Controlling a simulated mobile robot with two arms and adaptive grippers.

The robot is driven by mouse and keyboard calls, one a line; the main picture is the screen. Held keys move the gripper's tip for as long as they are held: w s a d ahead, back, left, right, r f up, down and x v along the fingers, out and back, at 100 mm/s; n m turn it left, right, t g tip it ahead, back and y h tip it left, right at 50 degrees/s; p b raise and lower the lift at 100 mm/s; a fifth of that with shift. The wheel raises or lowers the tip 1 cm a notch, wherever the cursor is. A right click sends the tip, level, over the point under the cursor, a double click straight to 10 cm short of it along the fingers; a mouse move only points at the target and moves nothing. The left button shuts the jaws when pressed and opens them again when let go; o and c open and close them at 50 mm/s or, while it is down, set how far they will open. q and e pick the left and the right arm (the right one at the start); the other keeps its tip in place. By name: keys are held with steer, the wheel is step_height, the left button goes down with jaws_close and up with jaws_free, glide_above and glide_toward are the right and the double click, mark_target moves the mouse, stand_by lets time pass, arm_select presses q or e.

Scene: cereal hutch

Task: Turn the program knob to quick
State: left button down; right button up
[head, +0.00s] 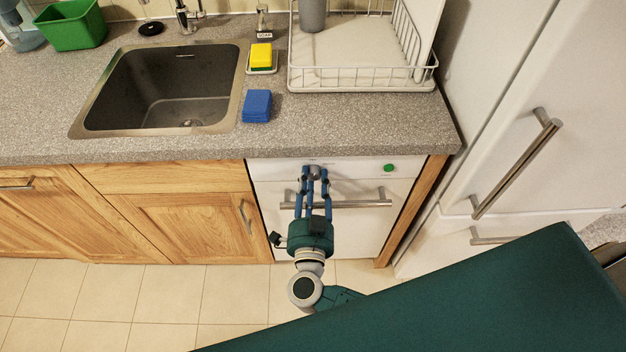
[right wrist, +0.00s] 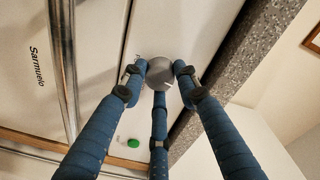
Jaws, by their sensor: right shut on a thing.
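The program knob (head: 314,172) is a grey round dial on the white dishwasher's top panel, under the counter edge. My right gripper (head: 312,176) is at the panel with its blue fingers shut on the knob. In the right wrist view the grey knob (right wrist: 160,72) sits between the fingertips of my right gripper (right wrist: 158,78). Small markings show beside the knob, but they are too small to read, so the setting cannot be told. The white dishwasher (head: 350,222) has its door closed. My left gripper is not in view.
A green button (head: 389,168) is on the panel to the right of the knob. The door's bar handle (head: 362,204) runs below it, behind my fingers. The grey counter (head: 360,125) overhangs above. A white fridge (head: 500,120) stands at the right.

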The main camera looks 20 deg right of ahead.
steer(key=m, duration=0.4)
steer(key=shift+d, duration=0.1)
steer(key=m+b, duration=0.1)
steer(key=m, duration=0.4)
steer(key=shift+d+m, duration=0.1)
steer(key=shift+m, duration=0.2)
steer(key=shift+y, duration=0.3)
steer(key=o, duration=1.2)
steer(key=shift+c, duration=0.2)
steer(key=shift+d, duration=0.1)
steer(key=shift+s, duration=0.2)
steer(key=v, duration=1.1)
steer(key=shift+s+a+r, duration=0.2)
steer(key=shift+s+r, duration=0.05)
steer(key=shift+s, duration=0.1)
